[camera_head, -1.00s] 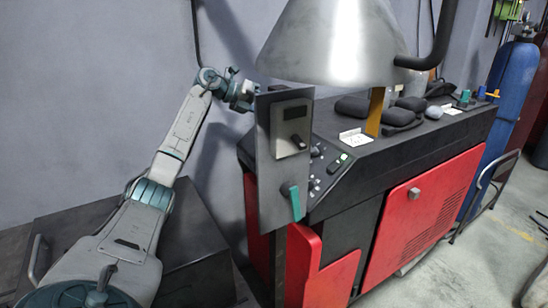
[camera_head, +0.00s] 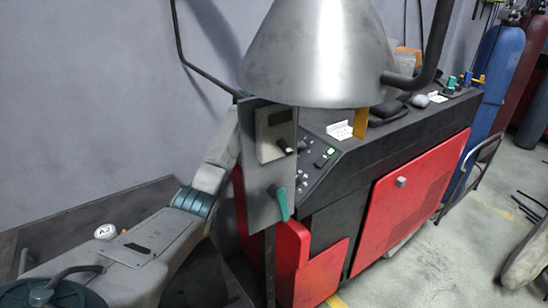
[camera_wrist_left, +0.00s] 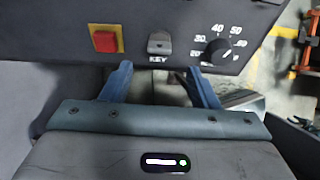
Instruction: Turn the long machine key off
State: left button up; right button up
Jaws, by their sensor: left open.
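In the left wrist view, the machine key (camera_wrist_left: 159,43) is a small grey tab above the printed word KEY on a dark panel (camera_wrist_left: 140,14). My left gripper (camera_wrist_left: 158,70) is open, its two blue fingers just below the key, one to each side. Nothing shows between the fingertips. My right gripper is in neither view.
A red button (camera_wrist_left: 105,41) on a yellow plate sits left of the key, and a black numbered dial (camera_wrist_left: 218,52) right of it. A metal hood (camera_head: 315,60) hangs over the red and black machine (camera_head: 410,200).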

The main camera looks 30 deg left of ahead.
pick_arm(q)
jog(key=p+x, duration=0.2)
jog(key=x, duration=0.4)
jog(key=shift+w, duration=0.2)
jog(key=shift+w+d+f, duration=0.15)
jog(key=shift+f, duration=0.45)
jog(key=shift+c, duration=0.4)
jog(key=c, duration=0.9)
